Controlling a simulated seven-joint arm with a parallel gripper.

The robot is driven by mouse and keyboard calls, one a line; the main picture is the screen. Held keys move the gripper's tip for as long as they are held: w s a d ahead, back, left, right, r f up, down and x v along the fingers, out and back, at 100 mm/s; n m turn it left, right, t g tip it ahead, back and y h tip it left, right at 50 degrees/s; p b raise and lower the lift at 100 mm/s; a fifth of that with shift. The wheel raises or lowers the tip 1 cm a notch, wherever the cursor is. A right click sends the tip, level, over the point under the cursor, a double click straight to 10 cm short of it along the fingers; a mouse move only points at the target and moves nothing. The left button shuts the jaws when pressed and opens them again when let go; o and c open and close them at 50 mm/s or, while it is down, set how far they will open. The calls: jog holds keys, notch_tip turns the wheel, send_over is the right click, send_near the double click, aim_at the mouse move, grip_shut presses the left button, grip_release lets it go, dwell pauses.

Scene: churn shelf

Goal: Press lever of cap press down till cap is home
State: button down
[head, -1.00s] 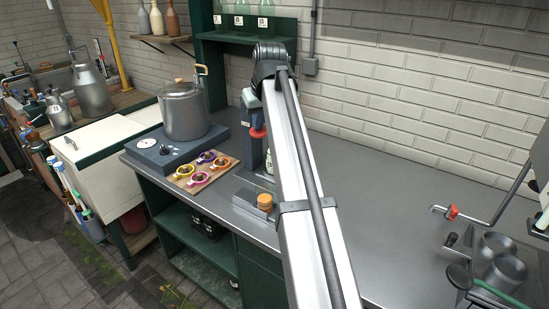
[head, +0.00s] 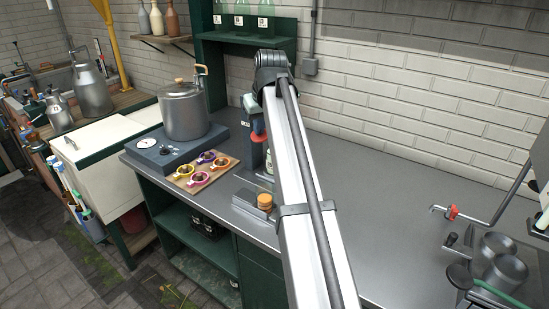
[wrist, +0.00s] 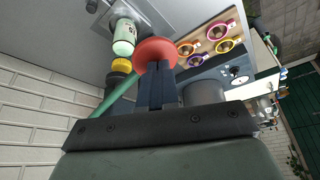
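The cap press (head: 248,112) is a blue-grey post on the counter, partly hidden behind my arm in the head view. Its lever ends in a red knob (head: 258,137); the knob (wrist: 156,52) and green lever rod (wrist: 118,92) show in the wrist view. My gripper (wrist: 157,68) has its dark fingers close together, with their tips at the knob, seemingly against it. A pale green bottle (wrist: 123,38) stands on the press's base, beside a yellow and black part (wrist: 120,68) of the press. The cap and its seating on the bottle cannot be made out.
A board with several coloured cups (head: 205,172) lies left of the press. A steel pot (head: 184,110) stands behind it on a grey unit.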

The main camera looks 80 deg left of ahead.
aim_at(263, 139)
jog(key=shift+f, duration=0.15)
jog(key=shift+w+a+f, duration=0.1)
jog(key=shift+f, duration=0.7)
jog(key=shift+w+a+f, duration=0.15)
jog(key=shift+f, duration=0.6)
jog(key=shift+w+a+f, duration=0.15)
jog(key=shift+w+f, duration=0.05)
jog(key=shift+f, duration=0.6)
